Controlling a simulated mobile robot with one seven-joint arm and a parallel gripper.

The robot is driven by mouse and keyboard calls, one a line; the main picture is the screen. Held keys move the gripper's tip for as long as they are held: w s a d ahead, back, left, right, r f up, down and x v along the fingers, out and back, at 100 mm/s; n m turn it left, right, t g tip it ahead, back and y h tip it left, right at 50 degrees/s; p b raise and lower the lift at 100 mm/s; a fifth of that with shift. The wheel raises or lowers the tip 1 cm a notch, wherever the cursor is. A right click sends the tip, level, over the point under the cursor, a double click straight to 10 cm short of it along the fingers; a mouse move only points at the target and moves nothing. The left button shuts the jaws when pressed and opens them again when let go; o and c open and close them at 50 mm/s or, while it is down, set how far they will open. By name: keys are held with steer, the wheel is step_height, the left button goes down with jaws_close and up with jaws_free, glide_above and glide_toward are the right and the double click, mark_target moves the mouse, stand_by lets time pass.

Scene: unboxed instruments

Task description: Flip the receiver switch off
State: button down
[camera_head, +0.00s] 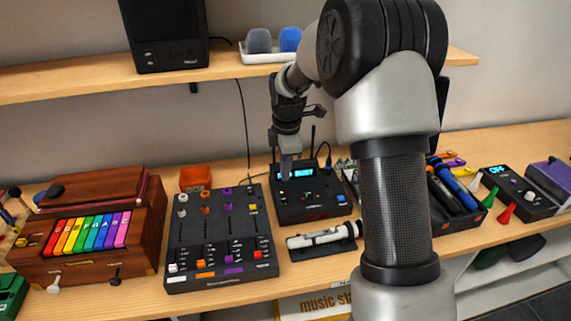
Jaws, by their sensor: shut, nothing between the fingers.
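The receiver (322,212) is a black box with a lit cyan display and thin antennas, standing at the back middle of the table. Small coloured controls sit on its face, with a blue button (341,198) at its right. I cannot tell which control is the switch, or its position.
A black mixer (218,213) with coloured knobs stands left of the receiver. A white microphone (323,236) lies on a dark stand in front. A wooden instrument with rainbow keys (92,232) is at left. A tray of microphones (449,199) is at right. A shelf (75,82) runs above.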

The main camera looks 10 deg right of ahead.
mark_target(284, 200)
steer(key=f, duration=0.6)
steer(key=w+f, duration=0.1)
steer(key=f, duration=0.1)
steer(key=shift+f+p, duration=0.3)
steer(key=shift+f, duration=0.1)
steer(key=shift+w+f+b, duration=0.2)
steer(key=shift+f+b, duration=0.3)
steer(key=shift+b, duration=0.05)
steer(key=shift+s+r, duration=0.1)
steer(key=shift+r, duration=0.1)
steer(key=shift+f, duration=0.15)
steer(key=shift+s, duration=0.15)
